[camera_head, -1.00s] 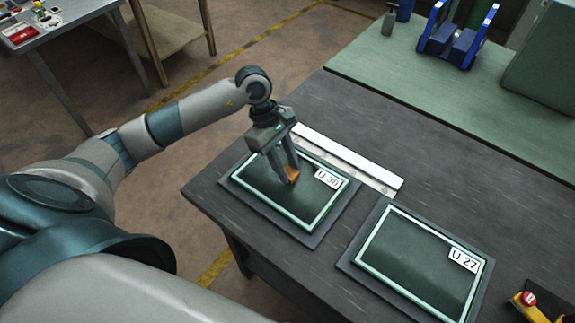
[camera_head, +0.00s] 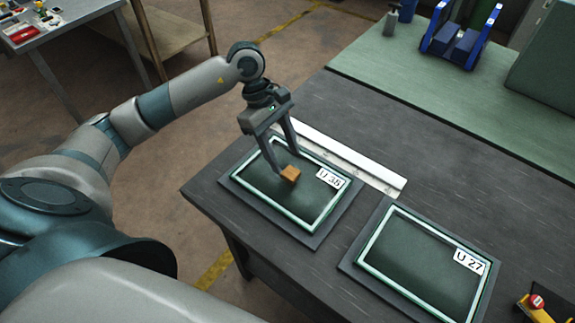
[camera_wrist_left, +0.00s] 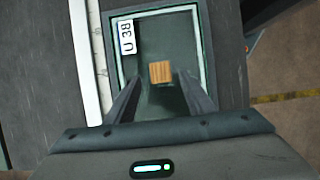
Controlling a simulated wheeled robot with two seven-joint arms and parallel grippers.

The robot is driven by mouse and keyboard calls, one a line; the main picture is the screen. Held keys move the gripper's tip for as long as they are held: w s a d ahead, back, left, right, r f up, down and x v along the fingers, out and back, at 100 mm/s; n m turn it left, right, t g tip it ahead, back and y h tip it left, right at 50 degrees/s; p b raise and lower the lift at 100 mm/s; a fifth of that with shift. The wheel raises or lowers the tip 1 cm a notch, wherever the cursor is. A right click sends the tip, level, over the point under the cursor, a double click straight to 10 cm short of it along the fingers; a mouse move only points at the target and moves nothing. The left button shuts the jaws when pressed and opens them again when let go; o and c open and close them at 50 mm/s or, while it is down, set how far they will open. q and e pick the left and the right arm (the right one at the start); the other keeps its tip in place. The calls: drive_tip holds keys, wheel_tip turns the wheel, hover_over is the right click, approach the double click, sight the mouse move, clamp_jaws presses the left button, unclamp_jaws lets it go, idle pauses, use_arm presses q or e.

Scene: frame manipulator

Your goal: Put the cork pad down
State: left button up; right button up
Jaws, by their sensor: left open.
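The cork pad (camera_head: 290,174) is a small orange-brown block. It rests on the dark panel of the left framed plate (camera_head: 243,185), which has a pale green rim and a label. My left gripper (camera_head: 286,162) is open above the plate, with its fingers apart on either side of the pad. In the left wrist view the pad (camera_wrist_left: 160,71) lies between the two open fingers (camera_wrist_left: 156,88), with a gap on each side. My right gripper is not in view.
A second framed plate (camera_head: 366,266) labelled U 27 lies to the right. A white metal strip (camera_head: 340,157) runs behind the left plate. A blue holder (camera_head: 459,42) stands on the green mat at the back. A yellow tool (camera_head: 536,307) is at the lower right.

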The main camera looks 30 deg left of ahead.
use_arm(q)
drive_tip(key=b+v, duration=0.2)
drive_tip(key=v, duration=0.5)
drive_tip(key=shift+r, duration=0.35)
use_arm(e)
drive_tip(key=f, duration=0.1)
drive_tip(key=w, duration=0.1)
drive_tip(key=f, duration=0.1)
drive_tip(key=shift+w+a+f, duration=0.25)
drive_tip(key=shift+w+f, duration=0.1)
use_arm(q)
drive_tip(key=shift+a, duration=0.1)
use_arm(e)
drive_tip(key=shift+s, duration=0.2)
